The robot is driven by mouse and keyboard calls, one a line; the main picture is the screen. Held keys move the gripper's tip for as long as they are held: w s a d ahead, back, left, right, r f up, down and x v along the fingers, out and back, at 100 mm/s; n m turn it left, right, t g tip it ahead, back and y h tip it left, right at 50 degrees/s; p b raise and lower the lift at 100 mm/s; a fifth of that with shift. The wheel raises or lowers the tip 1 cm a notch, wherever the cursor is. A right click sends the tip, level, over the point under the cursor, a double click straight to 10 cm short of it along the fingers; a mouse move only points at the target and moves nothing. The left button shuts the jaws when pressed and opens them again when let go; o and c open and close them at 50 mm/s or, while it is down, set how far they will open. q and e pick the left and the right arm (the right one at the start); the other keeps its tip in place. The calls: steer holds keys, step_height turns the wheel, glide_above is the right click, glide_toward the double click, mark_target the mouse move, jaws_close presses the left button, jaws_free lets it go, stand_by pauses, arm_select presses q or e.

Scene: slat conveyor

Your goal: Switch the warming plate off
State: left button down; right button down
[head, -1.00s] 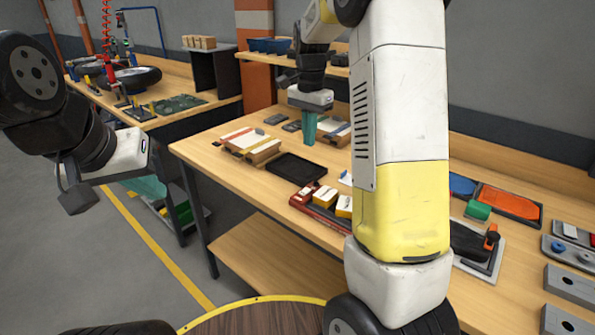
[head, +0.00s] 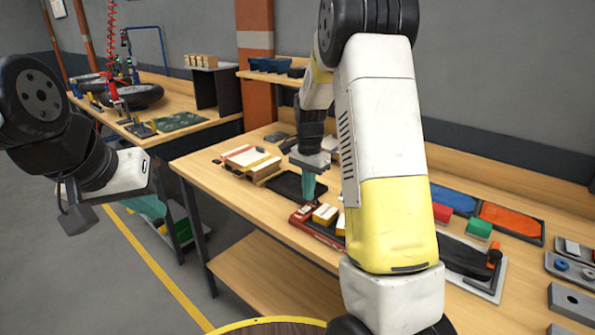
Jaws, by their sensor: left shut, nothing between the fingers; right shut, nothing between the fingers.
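I cannot tell for certain which thing is the warming plate. A flat black plate (head: 284,183) lies on the wooden bench in the head view, with no switch discernible at this size. My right gripper (head: 308,198) is shut and empty, its teal fingers pointing down at the plate's right edge, beside the end of a red-edged holder (head: 318,230) with yellow and white blocks. Whether the fingertips touch anything is unclear. My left gripper (head: 152,207) is shut and empty, well left of the bench over the floor. My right arm hides part of the bench.
Wooden blocks (head: 250,160) lie behind the plate. Right of my arm are a red block (head: 441,212), a green block (head: 478,229), an orange tray (head: 511,222) and a black device with an orange part (head: 466,258). The bench's front left corner is clear.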

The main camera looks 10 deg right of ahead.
mark_target(307, 206)
steer(key=shift+f, duration=1.2)
steer(key=shift+f, duration=0.2)
steer(key=shift+s+a+r, duration=0.4)
steer(key=shift+s+a, duration=0.05)
steer(key=shift+a, duration=0.1)
steer(key=shift+r, duration=0.1)
steer(key=shift+d+r, duration=0.1)
steer(key=shift+r, duration=0.25)
step_height(307, 206, up, 13)
steer(key=shift+w+d, duration=0.2)
steer(key=shift+w, duration=0.05)
